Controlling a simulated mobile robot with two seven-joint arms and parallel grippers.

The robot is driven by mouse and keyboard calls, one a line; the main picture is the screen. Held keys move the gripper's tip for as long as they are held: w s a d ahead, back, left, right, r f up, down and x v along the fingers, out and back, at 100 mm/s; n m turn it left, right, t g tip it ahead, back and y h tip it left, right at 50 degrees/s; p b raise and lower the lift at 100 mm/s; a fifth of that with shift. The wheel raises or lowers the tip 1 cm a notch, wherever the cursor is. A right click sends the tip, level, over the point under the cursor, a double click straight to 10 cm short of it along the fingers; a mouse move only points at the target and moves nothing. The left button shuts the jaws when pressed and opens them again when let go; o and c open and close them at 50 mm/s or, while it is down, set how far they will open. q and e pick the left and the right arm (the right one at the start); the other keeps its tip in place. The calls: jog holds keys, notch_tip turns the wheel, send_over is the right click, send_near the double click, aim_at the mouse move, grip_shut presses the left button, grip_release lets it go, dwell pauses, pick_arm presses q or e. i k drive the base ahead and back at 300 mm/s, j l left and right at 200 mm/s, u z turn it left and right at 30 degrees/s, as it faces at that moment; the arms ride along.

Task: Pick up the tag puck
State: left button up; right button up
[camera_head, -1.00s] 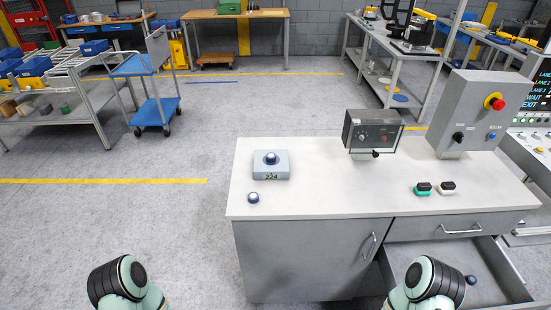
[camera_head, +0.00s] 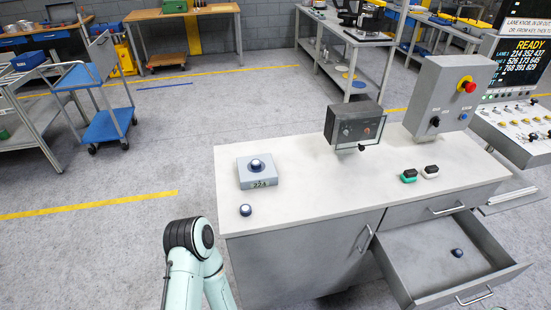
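No thing in view is clearly marked as the tag puck. Several small round dark-blue pucks with pale tops show. One puck (camera_head: 257,164) sits on a grey block (camera_head: 258,178) with a number on its front, perhaps 224. Another puck (camera_head: 245,210) lies on the white countertop near its front left edge. A third puck (camera_head: 457,253), darker, lies in the open drawer. My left arm's teal link and black joint rise at the bottom, left of the cabinet. Neither of my grippers is in view.
The white countertop (camera_head: 300,195) carries a dark meter box (camera_head: 354,126), a grey box with a red button (camera_head: 451,95), and green (camera_head: 409,176) and black-and-white (camera_head: 430,172) small blocks. The open drawer (camera_head: 478,288) juts out at right. A blue trolley (camera_head: 105,126) stands at left; floor between is clear.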

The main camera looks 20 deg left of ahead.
aim_at(256, 164)
jog(key=j+z, duration=0.25)
jog(key=j, duration=0.25)
jog(key=j+z, duration=0.25)
jog(key=j, duration=0.3)
jog(key=j+z, duration=0.1)
jog(key=j, duration=0.45)
jog(key=k+j+z, duration=0.1)
jog(key=j, duration=0.4)
jog(key=k+j, duration=0.1)
jog(key=j, duration=0.45)
jog(key=k+j+z, duration=0.15)
jog(key=j, duration=0.35)
jog(key=i+j, duration=0.05)
